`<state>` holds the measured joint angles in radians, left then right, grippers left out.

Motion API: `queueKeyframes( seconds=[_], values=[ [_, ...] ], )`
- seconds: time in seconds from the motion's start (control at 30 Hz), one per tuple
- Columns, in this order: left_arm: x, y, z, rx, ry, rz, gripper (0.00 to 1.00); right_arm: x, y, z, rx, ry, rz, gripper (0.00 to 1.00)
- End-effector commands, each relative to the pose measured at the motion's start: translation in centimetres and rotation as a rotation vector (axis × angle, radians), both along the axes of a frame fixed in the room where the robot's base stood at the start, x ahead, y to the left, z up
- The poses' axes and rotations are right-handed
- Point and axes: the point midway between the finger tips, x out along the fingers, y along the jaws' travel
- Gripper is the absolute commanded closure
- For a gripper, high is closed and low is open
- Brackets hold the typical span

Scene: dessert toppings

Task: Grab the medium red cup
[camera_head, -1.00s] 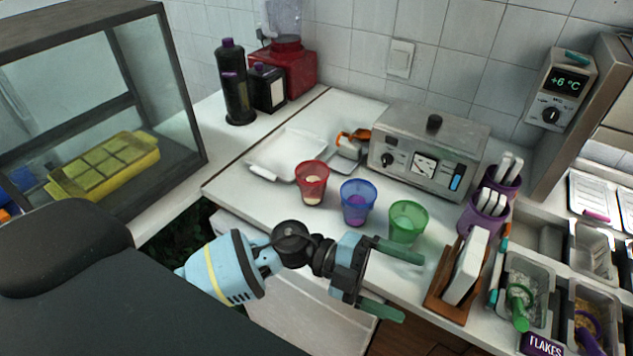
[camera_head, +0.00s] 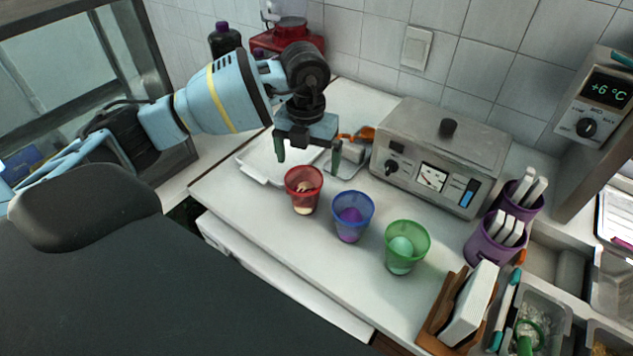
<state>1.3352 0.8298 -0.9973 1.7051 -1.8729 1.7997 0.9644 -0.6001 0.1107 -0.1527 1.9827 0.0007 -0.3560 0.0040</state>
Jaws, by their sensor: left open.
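The red cup (camera_head: 304,191) stands upright on the white counter, leftmost of three cups in a row, with something pale inside. The blue cup (camera_head: 352,218) with purple content is to its right. The green cup (camera_head: 406,247) with a mint-coloured content is farther right. My left gripper (camera_head: 309,158) is open and points down, its two green fingers spread. In the picture it is just above and behind the red cup's rim; nothing is between the fingers that I can tell. My right gripper is not in view.
A white tray (camera_head: 262,166) lies behind the red cup, partly hidden by my gripper. A steel appliance (camera_head: 440,158) stands behind the cups. Purple holders (camera_head: 492,240) and a wooden napkin stand (camera_head: 445,312) are at the right. The counter in front of the cups is clear.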

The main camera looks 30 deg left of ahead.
Motion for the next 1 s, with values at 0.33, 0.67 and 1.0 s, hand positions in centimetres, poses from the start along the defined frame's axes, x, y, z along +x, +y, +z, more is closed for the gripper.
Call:
queueKeyframes(
  seconds=[0.33,0.67,1.0],
  values=[
    [0.0,0.1,-1.0,0.003,0.001,0.002,0.04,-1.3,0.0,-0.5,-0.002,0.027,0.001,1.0],
    [-0.2,0.1,-2.8,0.002,-0.001,0.001,0.04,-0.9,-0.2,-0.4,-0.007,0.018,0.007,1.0],
    [-0.7,0.1,-7.1,0.002,0.001,0.001,0.04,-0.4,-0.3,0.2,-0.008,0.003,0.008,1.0]
  ],
)
